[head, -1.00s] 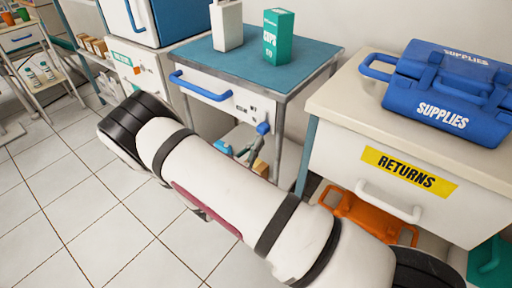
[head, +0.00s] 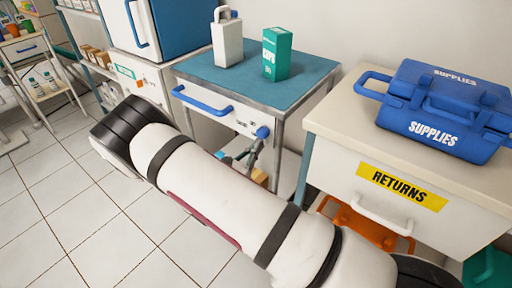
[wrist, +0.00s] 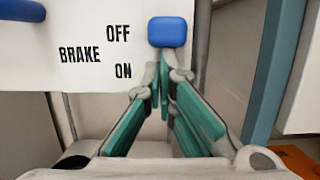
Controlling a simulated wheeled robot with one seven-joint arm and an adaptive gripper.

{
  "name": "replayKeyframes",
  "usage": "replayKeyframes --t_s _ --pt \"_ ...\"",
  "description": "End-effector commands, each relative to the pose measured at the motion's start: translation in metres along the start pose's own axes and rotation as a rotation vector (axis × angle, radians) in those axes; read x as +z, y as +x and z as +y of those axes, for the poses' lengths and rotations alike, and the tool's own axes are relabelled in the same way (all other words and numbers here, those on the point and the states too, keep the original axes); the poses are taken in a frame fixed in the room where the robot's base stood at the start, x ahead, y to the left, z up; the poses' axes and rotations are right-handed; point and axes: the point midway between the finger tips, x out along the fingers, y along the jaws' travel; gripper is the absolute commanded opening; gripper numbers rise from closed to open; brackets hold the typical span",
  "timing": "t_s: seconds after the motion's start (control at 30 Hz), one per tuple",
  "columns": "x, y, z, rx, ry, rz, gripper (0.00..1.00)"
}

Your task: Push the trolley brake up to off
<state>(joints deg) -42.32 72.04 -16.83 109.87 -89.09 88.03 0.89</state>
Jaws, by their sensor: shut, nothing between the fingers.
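The trolley (head: 190,71) has a white front panel with the brake on its right side. The brake's blue knob (wrist: 167,32) is level with the printed word OFF, above ON, in the wrist view. It also shows at the panel's right end in the head view (head: 262,133). My gripper (wrist: 164,75) is shut and empty, its fingertips just under the knob, pointing up at it. I cannot tell whether they touch it. In the head view my gripper (head: 256,148) is small and partly hidden behind my arm.
A white bottle (head: 227,42) and a green box (head: 277,54) stand on the trolley top. A blue handle (head: 203,101) sticks out in front. To the right is a RETURNS cabinet (head: 325,112) with a blue supplies case (head: 440,108) on top. Tiled floor at left is clear.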

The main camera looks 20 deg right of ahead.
Motion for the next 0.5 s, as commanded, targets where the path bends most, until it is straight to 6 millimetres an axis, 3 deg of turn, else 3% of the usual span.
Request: replayKeyframes --t_s 0.27,0.5 --pt "-0.008 -0.002 0.0 -0.001 -0.001 -0.001 0.0" --pt "-0.043 -0.014 0.001 -0.005 -0.003 -0.001 0.0"
